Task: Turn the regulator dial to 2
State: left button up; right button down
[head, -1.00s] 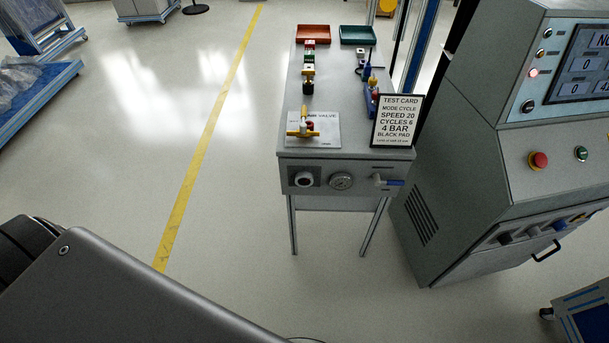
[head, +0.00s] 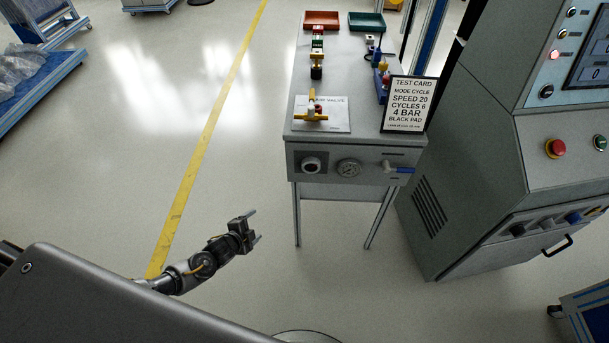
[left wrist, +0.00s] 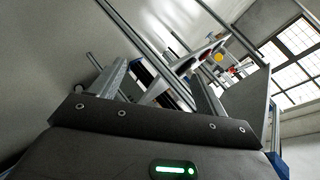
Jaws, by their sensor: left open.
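The regulator dial (head: 311,165) is a dark round knob with a pale face on the left of the grey bench's front panel. A round pressure gauge (head: 348,168) sits to its right, and a blue-handled valve (head: 398,168) is further right. The dial's setting is too small to read. My left gripper (head: 254,227) is open and empty, low and to the left of the dial, well apart from it. Its open fingers also show in the left wrist view (left wrist: 150,88). My right gripper is not in view.
A test card (head: 407,104) stands on the bench top (head: 345,75), near a yellow-handled valve (head: 311,115) on a white sheet. A grey machine (head: 470,150) with a red button stands close on the right. Open floor (head: 110,160) lies left of the bench.

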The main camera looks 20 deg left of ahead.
pick_arm(q)
jog(key=w+d+r+m+t+h+b, duration=0.1)
jog(key=w+d+r+m+h, duration=0.15)
jog(key=r, duration=0.45)
jog(key=w+d+r+m+t+h+b, duration=0.1)
jog(key=w+d+r+m+t, duration=0.1)
jog(key=w+d+r+m, duration=0.3)
jog(key=m+h, duration=0.3)
jog(key=m, duration=0.1)
send_near(309, 168)
jog(key=x, duration=0.7)
jog(key=shift+w+b, duration=0.25)
jog(key=shift+b, duration=0.1)
jog(key=shift+w+d, duration=0.35)
jog(key=shift+w, duration=0.1)
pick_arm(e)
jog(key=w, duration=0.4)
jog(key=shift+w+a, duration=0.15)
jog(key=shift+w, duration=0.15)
pick_arm(q)
jog(key=c, duration=1)
jog(key=shift+o, duration=0.2)
jog(key=shift+f, duration=0.1)
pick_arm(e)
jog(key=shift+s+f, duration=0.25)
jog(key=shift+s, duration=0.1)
